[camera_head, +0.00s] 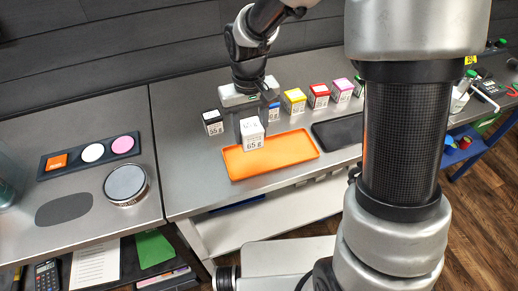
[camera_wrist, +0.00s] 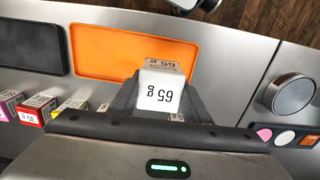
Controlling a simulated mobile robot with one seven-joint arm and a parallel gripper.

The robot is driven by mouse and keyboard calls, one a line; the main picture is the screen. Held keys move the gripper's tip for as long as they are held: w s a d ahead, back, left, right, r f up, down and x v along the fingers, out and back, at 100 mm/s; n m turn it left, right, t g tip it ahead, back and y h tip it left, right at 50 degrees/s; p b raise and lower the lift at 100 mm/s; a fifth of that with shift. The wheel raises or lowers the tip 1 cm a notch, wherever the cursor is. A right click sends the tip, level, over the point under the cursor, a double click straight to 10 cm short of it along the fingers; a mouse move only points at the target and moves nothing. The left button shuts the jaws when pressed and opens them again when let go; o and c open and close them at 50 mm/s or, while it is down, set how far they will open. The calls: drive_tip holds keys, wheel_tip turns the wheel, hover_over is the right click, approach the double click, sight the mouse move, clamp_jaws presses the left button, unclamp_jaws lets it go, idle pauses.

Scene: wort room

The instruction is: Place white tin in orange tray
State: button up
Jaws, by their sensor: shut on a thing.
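The white tin (camera_head: 252,134), a small box marked 65 g, is held between the fingers of my gripper (camera_head: 250,118). In the wrist view the white tin (camera_wrist: 160,92) sits between the two dark fingers of my gripper (camera_wrist: 160,100), which is shut on it. The orange tray (camera_head: 285,153) lies flat on the metal table. In the head view the tin overlaps the tray's back left part; I cannot tell its exact height. In the wrist view the orange tray (camera_wrist: 110,50) is empty where it shows, and the tin covers part of its edge.
A black tray (camera_head: 338,132) lies right of the orange one. Behind stand a black-and-white box (camera_head: 212,122), a yellow box (camera_head: 294,101), a red box (camera_head: 318,95) and a pink box (camera_head: 342,89). A round scale (camera_head: 125,184) stands on the left table.

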wheel_tip(320, 180, down, 7)
drive_tip(key=shift+w+f, duration=0.1)
drive_tip(key=shift+f, duration=0.05)
idle(0.4)
drive_tip(key=shift+f+b, duration=0.25)
drive_tip(key=shift+b, duration=0.1)
drive_tip(key=o, duration=1.1)
drive_tip(key=shift+r, duration=0.1)
